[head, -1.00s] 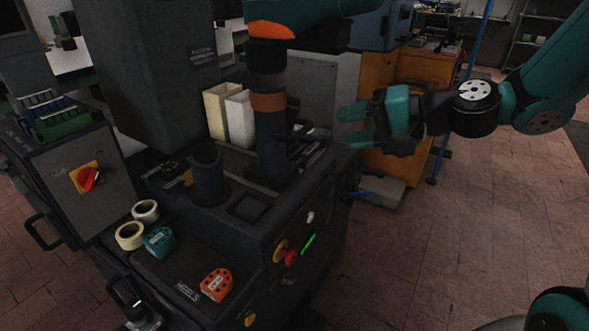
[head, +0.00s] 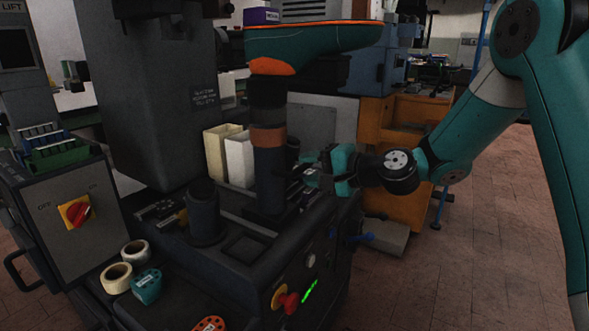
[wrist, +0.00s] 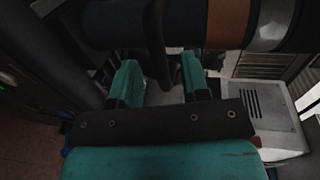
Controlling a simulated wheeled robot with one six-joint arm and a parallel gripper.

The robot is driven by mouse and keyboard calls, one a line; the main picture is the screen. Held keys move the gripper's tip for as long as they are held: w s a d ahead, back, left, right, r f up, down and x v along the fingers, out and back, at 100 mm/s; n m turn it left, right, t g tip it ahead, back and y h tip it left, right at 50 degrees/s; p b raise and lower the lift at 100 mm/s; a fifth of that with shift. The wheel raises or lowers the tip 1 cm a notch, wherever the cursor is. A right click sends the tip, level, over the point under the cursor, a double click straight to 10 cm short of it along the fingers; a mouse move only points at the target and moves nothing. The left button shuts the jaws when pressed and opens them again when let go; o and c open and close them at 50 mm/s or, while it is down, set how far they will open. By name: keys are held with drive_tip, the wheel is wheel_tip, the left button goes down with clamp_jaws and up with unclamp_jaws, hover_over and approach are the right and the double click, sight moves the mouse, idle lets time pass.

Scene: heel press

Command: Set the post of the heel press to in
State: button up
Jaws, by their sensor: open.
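The heel press has a dark upright post (head: 268,180) with a brown band, under a teal and orange top. The post also lies across the top of the wrist view, where its brown band (wrist: 229,22) shows. A dark bar-like handle (wrist: 157,45) extends from the post, between the two teal fingers. My gripper (head: 318,168) is open at the right side of the post. In the wrist view my gripper (wrist: 161,76) has its fingers on either side of the handle, with gaps visible. The post's in or out marking cannot be read.
A shorter dark cylinder (head: 203,210) stands left of the post. White bins (head: 238,160) stand behind. A red button (head: 287,302) and a green light (head: 310,291) are on the press front. An orange cabinet (head: 395,190) stands behind my gripper. Floor at right is clear.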

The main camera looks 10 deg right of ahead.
drive_tip(key=shift+x, duration=2.2)
drive_tip(key=shift+c, duration=0.3)
clamp_jaws()
